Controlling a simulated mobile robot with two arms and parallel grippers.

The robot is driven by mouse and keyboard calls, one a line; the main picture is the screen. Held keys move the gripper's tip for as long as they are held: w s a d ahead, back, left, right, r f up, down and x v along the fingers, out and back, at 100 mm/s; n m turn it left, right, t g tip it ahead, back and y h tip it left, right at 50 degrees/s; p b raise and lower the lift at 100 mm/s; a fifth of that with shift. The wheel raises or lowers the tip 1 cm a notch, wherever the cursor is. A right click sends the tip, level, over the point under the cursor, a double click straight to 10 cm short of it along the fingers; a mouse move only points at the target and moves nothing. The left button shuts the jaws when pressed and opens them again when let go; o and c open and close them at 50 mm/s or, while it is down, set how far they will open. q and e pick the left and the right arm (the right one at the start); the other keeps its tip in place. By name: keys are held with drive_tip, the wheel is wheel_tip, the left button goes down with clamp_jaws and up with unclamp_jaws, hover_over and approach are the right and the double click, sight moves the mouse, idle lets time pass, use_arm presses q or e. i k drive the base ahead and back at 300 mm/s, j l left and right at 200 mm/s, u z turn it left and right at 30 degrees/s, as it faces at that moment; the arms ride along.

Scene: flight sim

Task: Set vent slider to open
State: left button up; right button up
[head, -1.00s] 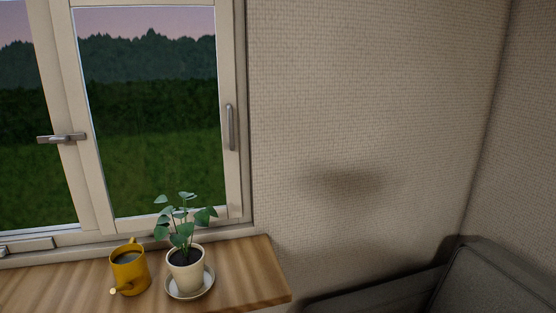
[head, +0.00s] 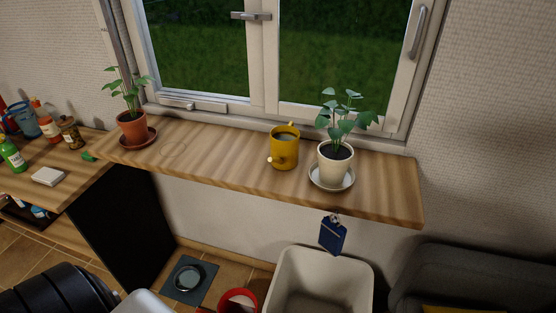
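The vent (head: 208,106) is a pale strip on the lower frame of the left window pane, just above the wooden sill. A small grey slider (head: 191,105) seems to sit on it, left of the middle. It is too small to tell its setting. Neither of my grippers shows in the head view, and nothing touches the vent.
A blue tag (head: 332,236) hangs below. A bin (head: 318,285) and a dark sofa (head: 470,275) stand in front.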

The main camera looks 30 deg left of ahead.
sight(190, 105)
drive_tip(key=u, duration=1.75)
drive_tip(key=i+j, duration=0.1)
